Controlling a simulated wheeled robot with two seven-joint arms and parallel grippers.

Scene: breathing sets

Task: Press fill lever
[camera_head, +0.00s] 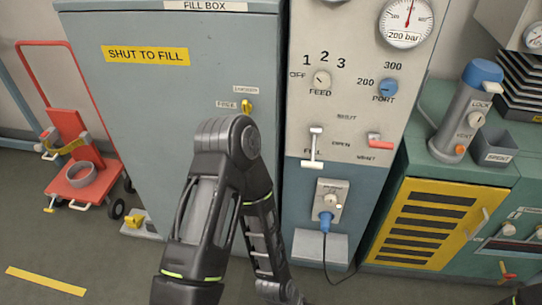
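The fill lever (315,146) is a white handle on the light panel of the control column, beside the partly covered label that reads like FILL. It hangs roughly upright, with a wider bar at its lower end. One of my arms, dark with a raised elbow, stands in front of the grey fill box, left of the lever. Its forearm runs down toward the bottom edge. The arm and the lever appear apart. Neither gripper shows; which arm this is I cannot tell for sure.
The fill box (150,110) carries a SHUT TO FILL sign and a yellow latch (247,107). A red lever (380,141) sits right of the fill lever. Below is a blue plug (325,221) with a cable. A red trolley (85,178) stands left; a green bench (435,168) stands right.

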